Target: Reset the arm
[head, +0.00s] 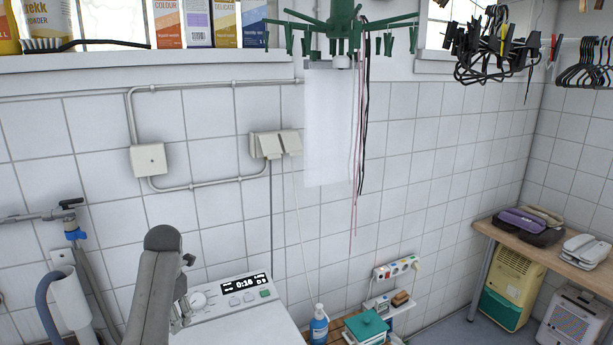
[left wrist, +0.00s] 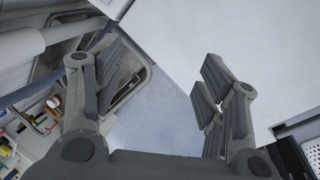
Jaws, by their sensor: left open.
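My left arm (head: 155,285) rises from the bottom of the head view, in front of the white machine's left side. The jaws are hard to make out there. In the left wrist view my left gripper (left wrist: 158,80) shows both fingers spread wide with nothing between them. A pale grey-blue surface lies beyond the gap. My right gripper is in neither view.
A white machine (head: 240,325) with a lit display is close at the bottom. A blue bottle (head: 318,328) and green box (head: 366,326) stand right of it. Pipes and a blue-grey hose (head: 45,305) are left. A green hanging dryer (head: 345,22) hangs above. A wooden shelf (head: 540,257) is far right.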

